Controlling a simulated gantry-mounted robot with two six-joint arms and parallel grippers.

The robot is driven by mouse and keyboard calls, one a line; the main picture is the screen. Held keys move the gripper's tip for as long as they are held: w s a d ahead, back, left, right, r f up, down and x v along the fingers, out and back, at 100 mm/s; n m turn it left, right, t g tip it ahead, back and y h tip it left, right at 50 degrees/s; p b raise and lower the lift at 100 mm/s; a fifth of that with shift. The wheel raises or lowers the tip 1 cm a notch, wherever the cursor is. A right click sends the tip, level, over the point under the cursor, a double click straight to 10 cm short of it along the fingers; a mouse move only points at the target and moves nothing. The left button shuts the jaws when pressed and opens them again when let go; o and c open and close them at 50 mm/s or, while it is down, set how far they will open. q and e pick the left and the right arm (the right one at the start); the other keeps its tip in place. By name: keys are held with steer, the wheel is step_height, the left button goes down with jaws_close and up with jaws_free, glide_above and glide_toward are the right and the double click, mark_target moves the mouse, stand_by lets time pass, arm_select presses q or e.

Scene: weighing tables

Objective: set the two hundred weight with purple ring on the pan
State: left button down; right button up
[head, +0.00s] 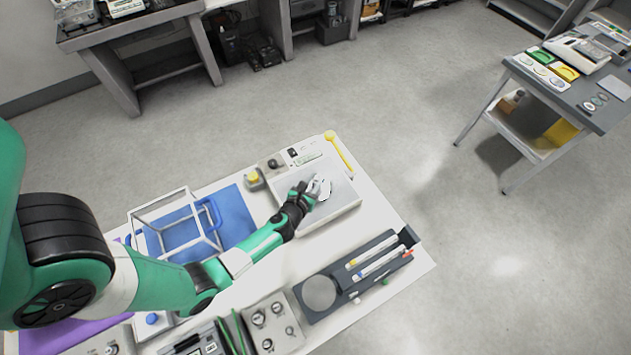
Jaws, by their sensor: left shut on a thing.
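My right gripper is not in view.
A yellow spoon-like tool (343,157) lies behind the balance. A dark tray (340,299) with pens is in front. Another table (590,112) stands far right.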

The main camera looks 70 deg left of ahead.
arm_select(q)
steer(key=shift+f, duration=0.2)
steer(key=c, duration=0.6)
jaws_free()
steer(key=shift+c, duration=0.2)
steer(key=shift+s+d+r, duration=0.15)
steer(key=shift+s+r, duration=0.05)
steer(key=shift+r, duration=0.15)
steer(key=p+v, duration=0.2)
steer(key=v, duration=0.9)
steer(key=shift+s, duration=0.2)
steer(key=shift+d+r, duration=0.1)
steer(key=shift+d, duration=0.05)
